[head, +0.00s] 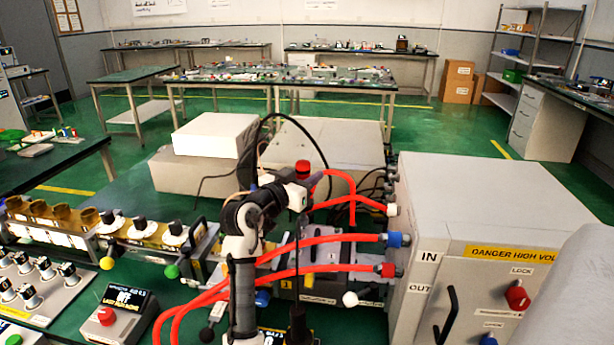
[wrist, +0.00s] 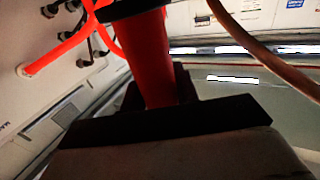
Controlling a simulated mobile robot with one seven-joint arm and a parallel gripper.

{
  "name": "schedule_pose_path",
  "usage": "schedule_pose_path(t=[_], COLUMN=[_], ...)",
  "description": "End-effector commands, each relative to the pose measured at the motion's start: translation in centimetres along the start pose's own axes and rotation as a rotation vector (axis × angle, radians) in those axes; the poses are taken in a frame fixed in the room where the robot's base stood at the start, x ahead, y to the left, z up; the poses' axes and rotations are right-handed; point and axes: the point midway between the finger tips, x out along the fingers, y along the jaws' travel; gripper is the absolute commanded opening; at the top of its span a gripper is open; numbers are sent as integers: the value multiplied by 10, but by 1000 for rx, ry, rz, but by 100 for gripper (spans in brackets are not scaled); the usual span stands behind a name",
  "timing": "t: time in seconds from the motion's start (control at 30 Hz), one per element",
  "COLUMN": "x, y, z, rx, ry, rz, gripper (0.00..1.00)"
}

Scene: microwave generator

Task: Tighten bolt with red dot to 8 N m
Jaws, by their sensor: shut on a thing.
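My gripper (head: 297,190) is above the middle of the bench equipment, at the end of my arm. In the wrist view its dark jaws (wrist: 158,98) are shut around a red cylindrical handle (wrist: 147,55). The top of this red handle (head: 303,168) also shows in the head view, with a dark band on it. The handle's lower end is hidden behind my arm in the head view. I cannot make out a bolt with a red dot in either view. Contact between the held tool and anything below cannot be told.
Red hoses (head: 330,268) run close below and right of my gripper to a large grey cabinet (head: 480,205). A black cable (head: 262,125) arches behind it. White boxes (head: 215,135) stand behind. A row of amber-topped parts (head: 65,215) and a display unit (head: 118,315) are at left.

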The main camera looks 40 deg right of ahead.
Motion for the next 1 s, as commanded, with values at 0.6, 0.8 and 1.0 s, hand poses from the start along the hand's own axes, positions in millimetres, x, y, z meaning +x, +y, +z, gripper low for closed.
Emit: schedule_pose_path(t=[0.6,0.8,1.0], x=[0,0,0], y=[0,0,0], z=[7,8,9], rx=[-1,-1,-2], ry=[-1,-3,-4], rz=[0,1,1], gripper=[3,3,3])
